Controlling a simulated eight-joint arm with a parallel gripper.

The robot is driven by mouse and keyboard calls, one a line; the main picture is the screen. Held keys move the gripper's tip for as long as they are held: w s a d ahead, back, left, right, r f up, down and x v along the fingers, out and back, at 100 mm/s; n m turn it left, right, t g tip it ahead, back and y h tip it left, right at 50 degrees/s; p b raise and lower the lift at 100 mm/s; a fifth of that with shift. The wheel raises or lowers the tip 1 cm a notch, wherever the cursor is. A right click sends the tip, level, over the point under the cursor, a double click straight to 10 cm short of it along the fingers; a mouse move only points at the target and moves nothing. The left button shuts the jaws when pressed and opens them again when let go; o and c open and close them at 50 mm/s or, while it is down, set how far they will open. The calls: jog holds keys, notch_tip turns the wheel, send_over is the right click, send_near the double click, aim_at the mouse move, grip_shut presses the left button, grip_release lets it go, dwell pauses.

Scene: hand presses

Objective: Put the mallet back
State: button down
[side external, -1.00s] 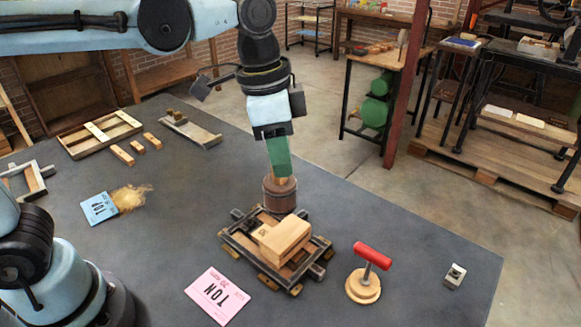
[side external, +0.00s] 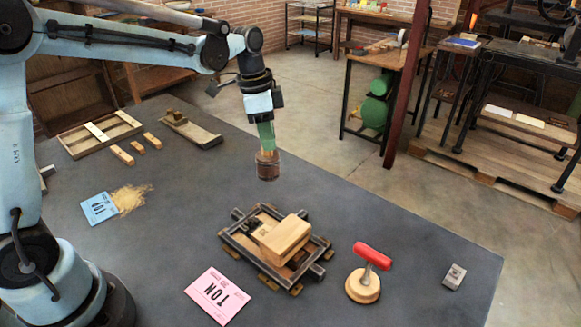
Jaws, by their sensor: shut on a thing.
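The mallet (side external: 267,167) has a dark brown cylindrical head and a lighter wooden handle above it. My gripper (side external: 265,142), with green fingers, is shut on the handle. The mallet hangs roughly upright with its head down, seemingly above the dark table, behind the small press frame. It is apart from the frame. The fingers hide part of the handle. The small press frame (side external: 231,244) is dark-edged and holds a pale wooden block (side external: 286,238).
A red-handled tool on a round wooden base (side external: 363,287) and a small metal block (side external: 454,276) stand at right. A pink card (side external: 217,295) lies in front. A blue card (side external: 98,208), wooden tray (side external: 78,149), wood pieces and a plane-like board (side external: 190,130) lie left. The table's back edge is near.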

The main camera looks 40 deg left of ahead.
jog(key=shift+w+a+f, duration=0.2)
jog(key=shift+a+f, duration=0.2)
jog(key=shift+f, duration=1.85)
jog(key=shift+f, duration=0.15)
jog(key=c, duration=0.9)
grip_release()
notch_tip(320, 180, up, 12)
jog(key=s+a, duration=0.1)
jog(key=n+t, duration=0.3)
jog(key=n, duration=0.2)
send_near(260, 153)
jog(key=s+d+r, duration=0.2)
jog(key=s+d, duration=0.1)
jog(key=s, duration=0.2)
jog(key=s+f+n+t+y, duration=0.1)
jog(key=s+f+n+t, duration=0.2)
jog(key=s+f+n, duration=0.1)
jog(key=shift+s+f, duration=0.45)
jog(key=shift+s, duration=0.65)
